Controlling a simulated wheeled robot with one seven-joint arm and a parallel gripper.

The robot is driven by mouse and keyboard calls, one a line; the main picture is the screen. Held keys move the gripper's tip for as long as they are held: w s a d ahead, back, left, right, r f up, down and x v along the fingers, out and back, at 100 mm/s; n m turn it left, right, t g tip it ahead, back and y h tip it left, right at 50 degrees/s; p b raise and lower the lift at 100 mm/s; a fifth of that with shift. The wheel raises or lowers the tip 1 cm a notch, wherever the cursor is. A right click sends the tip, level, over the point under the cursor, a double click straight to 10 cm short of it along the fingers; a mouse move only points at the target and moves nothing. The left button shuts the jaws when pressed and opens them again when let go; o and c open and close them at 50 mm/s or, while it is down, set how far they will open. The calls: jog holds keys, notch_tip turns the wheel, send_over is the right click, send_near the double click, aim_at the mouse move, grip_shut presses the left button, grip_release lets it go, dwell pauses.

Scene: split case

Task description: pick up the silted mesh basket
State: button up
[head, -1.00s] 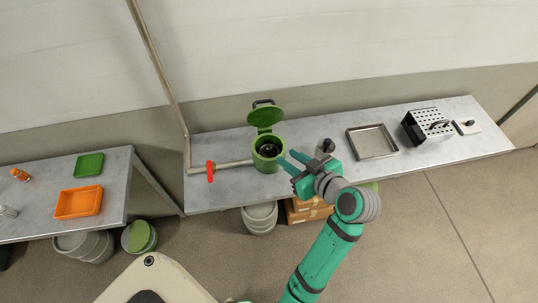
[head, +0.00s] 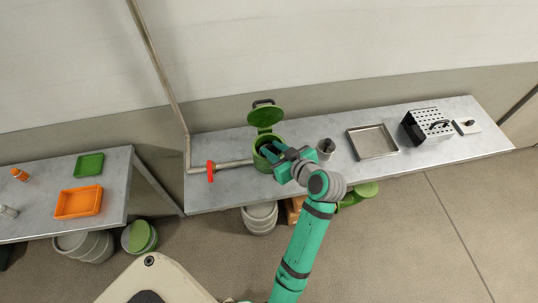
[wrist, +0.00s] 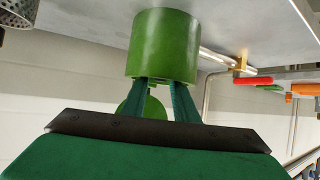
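The green canister (head: 266,164) stands on the bench with its round lid (head: 265,116) swung up at the back. The wrist view, which is upside down, shows the canister (wrist: 163,45) close ahead. I cannot make out a silted basket; the canister's inside is mostly hidden by my gripper. My gripper (head: 268,151) is at the canister's mouth, its two fingers spread apart with a gap between them. The fingertips pass behind the canister's rim in the wrist view, so what lies between them is hidden. A small grey mesh cup (head: 326,147) stands to the right; it also shows in the wrist view (wrist: 17,12).
A pipe with a red valve handle (head: 210,171) meets the canister's left side. A shallow metal tray (head: 352,142) and a perforated box (head: 419,128) stand farther right. The side table (head: 120,185) at left holds orange and green trays. Kegs (head: 259,217) stand below.

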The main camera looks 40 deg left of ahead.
grip_shut()
